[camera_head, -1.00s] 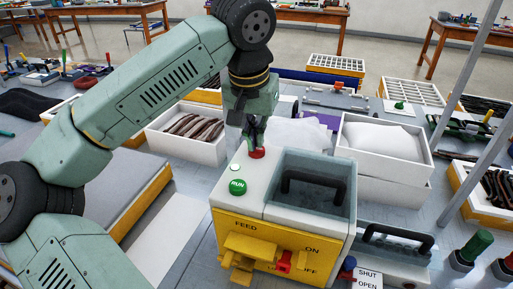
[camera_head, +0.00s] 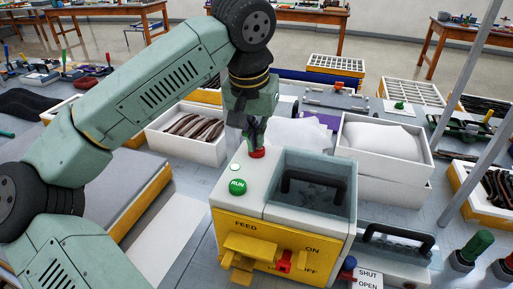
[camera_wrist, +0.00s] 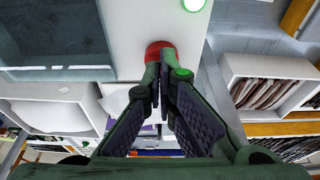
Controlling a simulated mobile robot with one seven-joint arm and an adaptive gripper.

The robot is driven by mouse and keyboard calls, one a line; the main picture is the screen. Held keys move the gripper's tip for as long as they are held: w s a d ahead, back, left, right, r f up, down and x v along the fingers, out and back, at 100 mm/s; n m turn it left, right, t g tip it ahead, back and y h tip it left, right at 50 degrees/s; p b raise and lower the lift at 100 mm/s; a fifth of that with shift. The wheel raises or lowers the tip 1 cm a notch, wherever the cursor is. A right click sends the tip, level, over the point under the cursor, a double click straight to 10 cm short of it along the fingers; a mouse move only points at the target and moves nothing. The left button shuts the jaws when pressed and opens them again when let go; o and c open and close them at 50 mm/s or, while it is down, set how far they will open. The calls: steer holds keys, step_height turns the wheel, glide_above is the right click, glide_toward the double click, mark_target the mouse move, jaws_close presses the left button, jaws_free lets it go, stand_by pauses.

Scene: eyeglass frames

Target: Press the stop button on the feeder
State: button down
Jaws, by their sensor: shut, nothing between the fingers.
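The feeder (camera_head: 285,222) is a white box with a yellow front panel marked FEED and ON. Its red button (camera_head: 257,154) is at the back left of its top, and it also shows in the wrist view (camera_wrist: 153,49). My gripper (camera_head: 255,143) is shut and empty, pointing down with its fingertips at the red button. In the wrist view my fingertips (camera_wrist: 165,58) overlap the button's edge; whether they touch or press it I cannot tell. A green RUN button (camera_head: 237,187) and a small white light (camera_head: 235,167) are nearer the front on the same top.
An open dark bin with a black handle (camera_head: 312,185) takes up the feeder's right side. White boxes stand behind, one with brown strips (camera_head: 195,125), one with white material (camera_head: 383,140). A red switch (camera_head: 285,260) is on the front panel. A white sheet (camera_head: 165,235) lies left.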

mark_target(256, 150)
steer(key=shift+f+b, duration=0.35)
steer(key=shift+f, duration=0.15)
stand_by(0.4)
steer(key=shift+f, duration=0.15)
steer(key=shift+w+p+v, duration=0.2)
steer(key=shift+p+v, duration=0.5)
steer(key=shift+v, duration=0.25)
steer(key=shift+w+p+v, duration=0.25)
steer(key=shift+p+v, duration=0.45)
steer(key=shift+v, duration=0.25)
steer(key=shift+w+p+v, duration=0.2)
steer(key=shift+p+v, duration=0.5)
steer(key=shift+v, duration=0.25)
steer(key=shift+d, duration=0.2)
steer(key=shift+s, duration=0.1)
